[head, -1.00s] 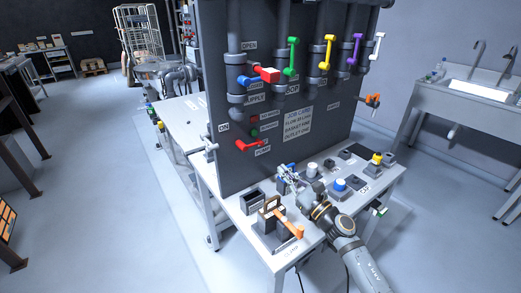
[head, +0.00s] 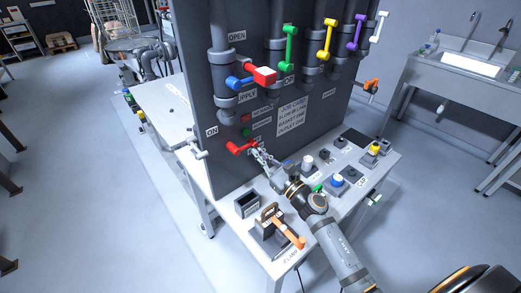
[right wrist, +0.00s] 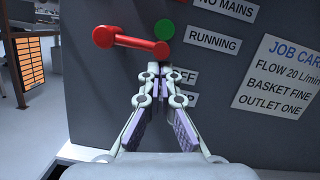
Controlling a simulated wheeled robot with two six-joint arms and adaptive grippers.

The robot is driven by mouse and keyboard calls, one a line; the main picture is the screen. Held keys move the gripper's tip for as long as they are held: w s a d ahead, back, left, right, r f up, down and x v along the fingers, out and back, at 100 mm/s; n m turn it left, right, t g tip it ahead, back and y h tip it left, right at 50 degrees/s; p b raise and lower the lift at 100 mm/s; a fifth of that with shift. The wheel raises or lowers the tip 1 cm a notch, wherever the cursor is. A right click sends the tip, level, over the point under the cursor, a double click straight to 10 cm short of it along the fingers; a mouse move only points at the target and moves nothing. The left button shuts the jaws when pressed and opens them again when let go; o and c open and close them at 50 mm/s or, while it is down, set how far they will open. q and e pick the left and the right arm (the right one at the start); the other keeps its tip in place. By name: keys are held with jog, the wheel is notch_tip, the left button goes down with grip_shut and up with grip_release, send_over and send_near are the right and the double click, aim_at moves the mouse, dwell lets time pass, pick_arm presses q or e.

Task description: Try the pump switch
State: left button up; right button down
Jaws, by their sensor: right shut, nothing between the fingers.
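The pump switch is a red lever (head: 241,148) low on the dark panel. In the right wrist view the red lever (right wrist: 132,42) lies nearly level, one thick end at the left and the other beside a green round lamp (right wrist: 164,30). My right gripper (head: 258,153) is shut and empty, just to the right of the lever in the head view. My left gripper is not in view.
Above are pipes with a red block (head: 263,76) and green (head: 289,45), yellow (head: 327,40) and purple valve handles. Several knobs sit to the right. A job card (head: 291,118) is on the panel.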

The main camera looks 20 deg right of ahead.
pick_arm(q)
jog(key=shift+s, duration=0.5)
pick_arm(e)
jog(key=shift+s, duration=0.1)
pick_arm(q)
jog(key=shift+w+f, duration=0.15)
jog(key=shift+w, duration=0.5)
pick_arm(e)
jog(key=shift+d+r+n, duration=0.1)
jog(key=shift+r+n, duration=0.2)
jog(key=shift+n, duration=0.3)
